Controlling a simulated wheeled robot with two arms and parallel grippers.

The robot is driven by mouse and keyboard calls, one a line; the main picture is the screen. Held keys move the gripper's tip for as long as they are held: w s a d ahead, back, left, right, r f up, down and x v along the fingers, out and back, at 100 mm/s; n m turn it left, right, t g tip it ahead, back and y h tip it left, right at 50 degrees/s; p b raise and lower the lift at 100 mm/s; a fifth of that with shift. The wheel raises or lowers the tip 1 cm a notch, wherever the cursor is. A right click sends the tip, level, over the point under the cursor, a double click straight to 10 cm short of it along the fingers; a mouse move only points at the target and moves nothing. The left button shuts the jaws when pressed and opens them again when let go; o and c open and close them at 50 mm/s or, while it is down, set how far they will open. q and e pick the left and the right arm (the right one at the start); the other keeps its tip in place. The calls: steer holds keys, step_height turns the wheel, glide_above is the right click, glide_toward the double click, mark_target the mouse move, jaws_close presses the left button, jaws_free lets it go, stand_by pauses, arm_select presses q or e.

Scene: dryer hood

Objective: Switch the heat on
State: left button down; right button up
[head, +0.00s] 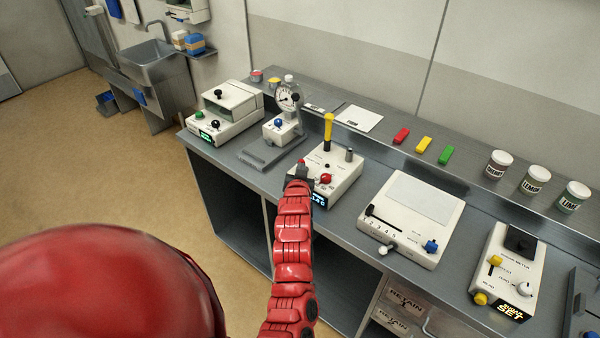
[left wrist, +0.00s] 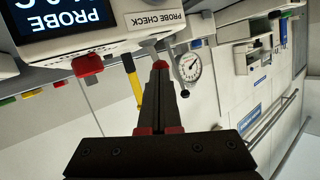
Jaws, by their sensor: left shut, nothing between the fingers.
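My left gripper (head: 301,168) is shut and empty at the front left edge of a white device (head: 342,190). This device has a yellow-handled upright lever (head: 328,130), a red knob (head: 326,178), a grey post and a lit display (head: 320,200). In the left wrist view the shut fingers (left wrist: 160,70) point past the device's front, with the red knob (left wrist: 88,64) to their left. The display there (left wrist: 60,18) reads PROBE, and a label reads PROBE CHECK. I cannot read any heat marking. My right gripper is not in view.
Left along the bench stand a hooded white device (head: 222,112) and a dial gauge stand (head: 284,110). To the right are a white slider panel (head: 412,212) and a meter box (head: 508,268). Colored blocks and jars (head: 535,180) line the back ledge.

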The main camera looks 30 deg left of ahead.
mark_target(309, 174)
arm_select(q)
steer(key=shift+w+r+g+b, duration=0.3)
steer(key=shift+g+b, duration=0.2)
steer(key=shift+b, duration=0.35)
steer(key=shift+w+d+r+m, duration=0.1)
steer(key=shift+w+r+m, duration=0.05)
steer(key=shift+w+m, duration=0.2)
steer(key=w+g+b, duration=0.1)
steer(key=w+r+m+g+b, duration=0.1)
steer(key=g, duration=0.1)
steer(key=shift+g+h, duration=0.3)
steer(key=shift+h, duration=0.1)
steer(key=shift+w+m+g+b, duration=0.45)
steer(key=shift+w+g+b, duration=0.05)
steer(key=shift+g+b, duration=0.3)
steer(key=shift+s+r, duration=0.1)
steer(key=shift+r+p, duration=0.35)
steer(key=shift+r, duration=0.35)
